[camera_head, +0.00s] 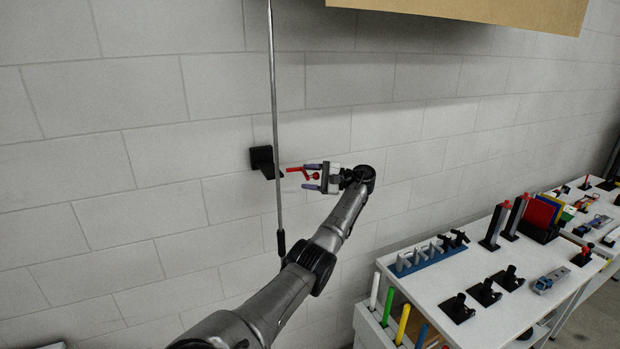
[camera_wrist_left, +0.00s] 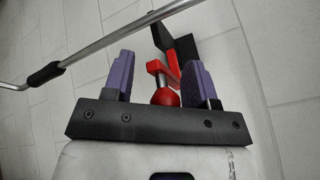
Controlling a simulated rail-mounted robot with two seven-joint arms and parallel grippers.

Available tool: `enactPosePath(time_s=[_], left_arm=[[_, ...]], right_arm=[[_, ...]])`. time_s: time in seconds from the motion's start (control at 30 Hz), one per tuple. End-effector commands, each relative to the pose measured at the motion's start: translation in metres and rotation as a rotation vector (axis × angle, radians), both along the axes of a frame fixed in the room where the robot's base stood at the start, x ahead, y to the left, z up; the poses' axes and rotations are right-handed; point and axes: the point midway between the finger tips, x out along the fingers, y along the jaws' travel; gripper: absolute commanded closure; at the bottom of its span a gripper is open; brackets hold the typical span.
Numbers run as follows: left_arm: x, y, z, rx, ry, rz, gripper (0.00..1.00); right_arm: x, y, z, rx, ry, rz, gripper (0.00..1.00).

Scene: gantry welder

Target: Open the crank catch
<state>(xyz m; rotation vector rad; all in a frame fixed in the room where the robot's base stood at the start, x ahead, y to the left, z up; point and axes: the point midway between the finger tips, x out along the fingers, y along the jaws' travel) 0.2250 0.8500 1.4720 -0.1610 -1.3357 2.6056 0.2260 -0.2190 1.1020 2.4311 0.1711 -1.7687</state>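The crank catch is a black bracket (camera_head: 262,158) on the grey block wall with a red lever (camera_head: 294,170) sticking out to the right. In the left wrist view the red lever (camera_wrist_left: 164,72) ends in a round red knob (camera_wrist_left: 165,97). My left gripper (camera_head: 307,177) is open, its purple fingertips facing the catch. The knob sits between the fingers, nearer the right finger, with a clear gap to the left finger. A thin metal crank rod (camera_head: 274,100) hangs upright by the bracket, with a black grip (camera_head: 281,242) at its lower end. My right gripper is not in view.
A tan panel (camera_head: 480,8) overhangs the top right. A white table (camera_head: 470,285) at the right bears black holders, a blue rack (camera_head: 430,257) and other small parts. Coloured rods stand in a white bin (camera_head: 372,328) beside it.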

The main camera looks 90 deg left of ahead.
Motion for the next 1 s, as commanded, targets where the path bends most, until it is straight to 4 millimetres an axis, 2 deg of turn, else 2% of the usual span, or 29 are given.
enactPosePath(time_s=[0.17, 0.6, 1.0], left_arm=[[0.004, -0.001, 0.0, 0.002, 0.0, 0.001, 0.48], [0.049, -0.012, 0.0, -0.001, -0.003, 0.001, 0.48], [0.07, -0.017, -0.001, -0.002, -0.002, 0.0, 0.48]], right_arm=[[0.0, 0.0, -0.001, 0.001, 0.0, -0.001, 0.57], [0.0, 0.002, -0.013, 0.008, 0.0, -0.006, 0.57], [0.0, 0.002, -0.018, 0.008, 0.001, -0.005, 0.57]])
